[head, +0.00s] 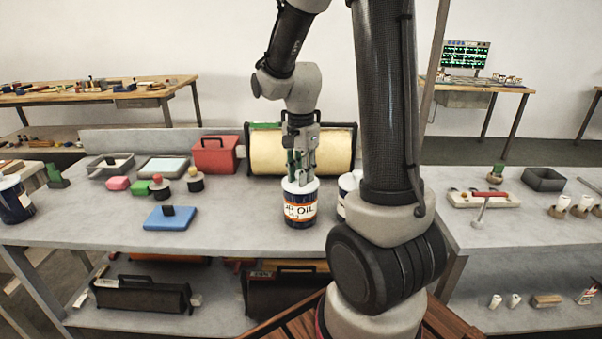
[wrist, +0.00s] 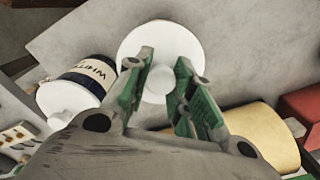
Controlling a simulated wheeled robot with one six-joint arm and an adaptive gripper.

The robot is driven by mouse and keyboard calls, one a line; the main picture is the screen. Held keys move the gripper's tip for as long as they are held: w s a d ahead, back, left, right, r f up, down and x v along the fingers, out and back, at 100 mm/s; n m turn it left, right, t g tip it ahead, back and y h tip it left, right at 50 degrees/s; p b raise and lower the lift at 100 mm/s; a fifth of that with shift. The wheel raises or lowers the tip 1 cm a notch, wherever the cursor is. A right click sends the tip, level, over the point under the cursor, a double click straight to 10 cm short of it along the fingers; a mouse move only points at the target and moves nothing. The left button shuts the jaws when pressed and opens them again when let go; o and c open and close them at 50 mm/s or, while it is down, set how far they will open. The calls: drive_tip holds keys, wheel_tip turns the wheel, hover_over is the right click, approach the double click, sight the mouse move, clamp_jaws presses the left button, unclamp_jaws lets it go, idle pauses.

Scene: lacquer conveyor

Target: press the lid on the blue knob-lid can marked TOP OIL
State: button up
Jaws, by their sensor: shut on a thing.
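The blue can marked OIL (head: 300,212) stands upright on the grey bench; the start of its label is hard to read. A white lid (head: 300,186) sits at the top of the can; I cannot tell whether it is fully seated. My gripper (head: 301,172) points down from above and is shut on the lid's knob. In the wrist view, the round white lid (wrist: 135,42) shows with its knob (wrist: 160,80) between the green-padded fingers (wrist: 162,68). The lid hides the can's body in that view.
A dark can marked WHIT (wrist: 88,76) stands close beside it, partly behind my arm in the head view. Behind are a yellow roller (head: 302,150) and red box (head: 215,154). A blue block with a knob (head: 169,219) lies left; bench front is clear.

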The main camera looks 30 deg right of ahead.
drive_tip(key=o, duration=1.4)
drive_tip(key=shift+r, duration=3.5)
drive_tip(key=shift+c, duration=0.3)
clamp_jaws()
drive_tip(key=shift+f, duration=0.15)
drive_tip(key=shift+f, duration=2.1)
